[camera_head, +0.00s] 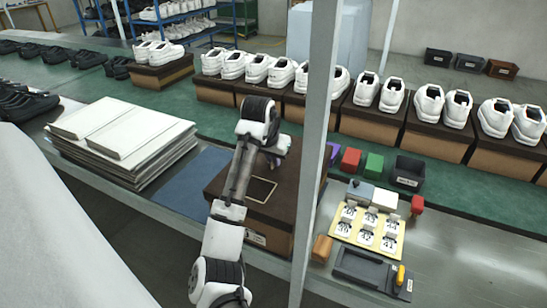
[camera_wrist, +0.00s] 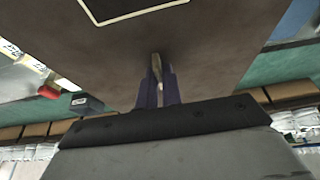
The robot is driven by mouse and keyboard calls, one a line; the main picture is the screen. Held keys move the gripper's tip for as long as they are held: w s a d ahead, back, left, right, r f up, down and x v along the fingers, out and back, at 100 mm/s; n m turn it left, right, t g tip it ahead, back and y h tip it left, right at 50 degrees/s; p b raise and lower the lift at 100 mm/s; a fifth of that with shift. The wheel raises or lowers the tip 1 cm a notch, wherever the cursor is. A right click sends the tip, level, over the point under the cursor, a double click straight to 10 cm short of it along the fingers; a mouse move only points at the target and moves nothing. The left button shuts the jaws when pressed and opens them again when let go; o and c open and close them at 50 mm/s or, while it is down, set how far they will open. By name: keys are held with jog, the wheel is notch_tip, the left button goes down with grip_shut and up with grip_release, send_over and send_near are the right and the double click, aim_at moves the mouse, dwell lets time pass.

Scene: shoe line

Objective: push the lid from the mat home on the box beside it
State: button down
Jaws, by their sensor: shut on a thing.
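The dark brown lid (camera_head: 245,205), with a pale rectangle outline on top, lies over the tan box (camera_head: 272,241). Whether it sits fully flush cannot be told. The blue mat (camera_head: 196,184) to the left of the box is bare where it shows. My gripper (camera_head: 274,163) is over the far part of the lid, partly hidden by my arm. In the wrist view the purple fingers (camera_wrist: 157,88) are closed around a small tan-grey upright piece at the lid's top (camera_wrist: 205,45), which seems to be part of the lid.
A grey post (camera_head: 314,150) stands just right of the box and hides part of it. Stacked white sheets (camera_head: 122,138) lie left of the mat. Small bins (camera_head: 408,172), a yellow tag card (camera_head: 367,228) and a dark tray (camera_head: 370,270) are at right. Shoes on boxes line the back.

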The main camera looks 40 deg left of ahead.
jog(key=shift+f+b, duration=0.4)
jog(key=shift+f, duration=0.65)
jog(key=c, duration=1.5)
grip_release()
jog(key=v, duration=1.4)
jog(key=shift+f, duration=0.1)
